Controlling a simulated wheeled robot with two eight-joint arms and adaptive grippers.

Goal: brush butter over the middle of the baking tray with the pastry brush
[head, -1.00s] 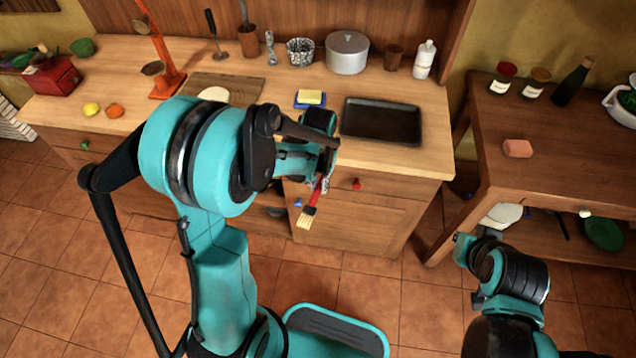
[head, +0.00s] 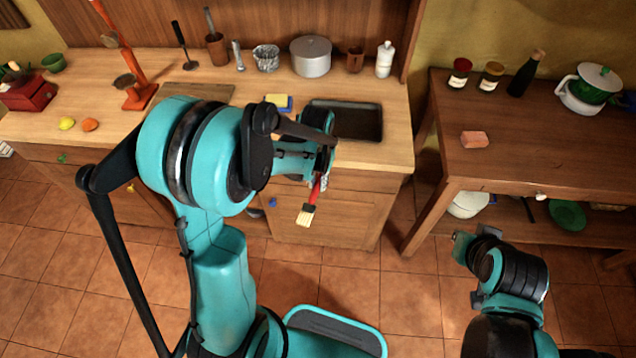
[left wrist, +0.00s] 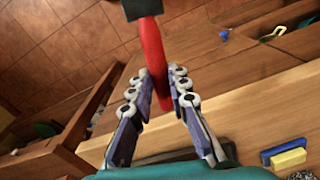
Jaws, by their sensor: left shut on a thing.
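My left gripper (head: 318,170) is shut on the red handle of the pastry brush (head: 306,216), in front of the counter's front face. The pale bristles hang down. In the left wrist view the red handle (left wrist: 152,50) runs between the fingers (left wrist: 160,92). The black baking tray (head: 362,122) lies on the counter behind the gripper, its left part partly hidden. A yellow block on a blue base (head: 278,102), perhaps the butter, lies left of the tray; it also shows in the left wrist view (left wrist: 288,158). My right gripper (head: 462,246) is low at the right, its fingers unclear.
A pot (head: 311,58), a patterned cup (head: 266,58) and a white bottle (head: 385,60) stand along the counter's back. An orange stand (head: 140,95) is at left. A side table (head: 530,140) holds jars and a pink block (head: 474,139). Floor is clear between.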

